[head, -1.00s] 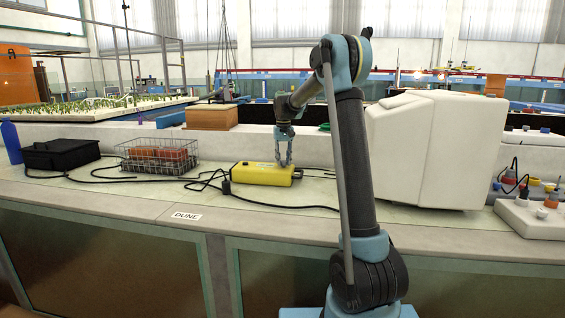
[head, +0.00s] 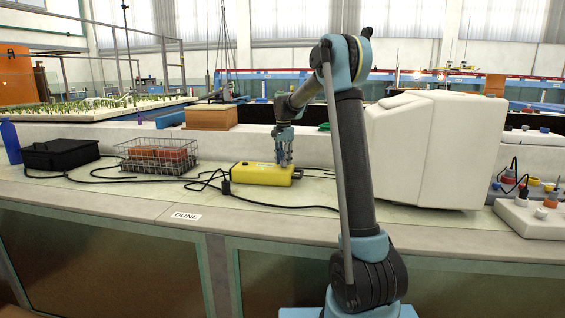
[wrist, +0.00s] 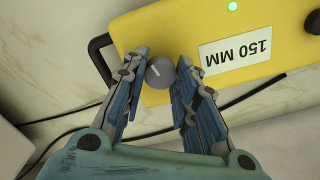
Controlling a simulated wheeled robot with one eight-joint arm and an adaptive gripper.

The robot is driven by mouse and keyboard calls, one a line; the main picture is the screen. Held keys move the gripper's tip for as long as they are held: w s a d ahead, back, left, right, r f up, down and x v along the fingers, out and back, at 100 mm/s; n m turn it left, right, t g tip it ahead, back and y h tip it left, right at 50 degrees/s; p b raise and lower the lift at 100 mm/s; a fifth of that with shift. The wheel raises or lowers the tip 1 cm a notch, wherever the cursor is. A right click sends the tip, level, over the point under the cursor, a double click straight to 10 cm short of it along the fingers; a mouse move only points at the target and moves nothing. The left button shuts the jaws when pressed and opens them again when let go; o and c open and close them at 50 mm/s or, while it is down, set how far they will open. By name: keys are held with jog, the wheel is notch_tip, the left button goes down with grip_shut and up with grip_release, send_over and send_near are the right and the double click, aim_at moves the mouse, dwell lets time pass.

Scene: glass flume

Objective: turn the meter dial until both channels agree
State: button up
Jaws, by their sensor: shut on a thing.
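The yellow meter (head: 252,175) lies on the bench top, left of my arm. In the wrist view its yellow face (wrist: 165,28) carries an upside-down white label (wrist: 238,52) reading "150 MM" and a lit green light (wrist: 232,6). A round grey dial (wrist: 160,71) with a short white mark sits near the meter's edge. My gripper (wrist: 162,64) is shut on the dial, one finger on each side. In the head view my gripper (head: 284,163) points down at the meter's right end, and its fingers hide the dial. No channel readings are legible.
Black cables (head: 205,180) run along the bench left of the meter. A wire basket (head: 157,155) with orange-brown blocks and a black case (head: 60,153) stand farther left. A large white housing (head: 425,150) stands to the right. Bench in front of the meter is mostly clear.

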jog(key=shift+m, duration=1.2)
jog(key=o, duration=1)
jog(key=shift+o, duration=0.2)
notch_tip(320, 180, up, 12)
jog(key=shift+f, duration=0.1)
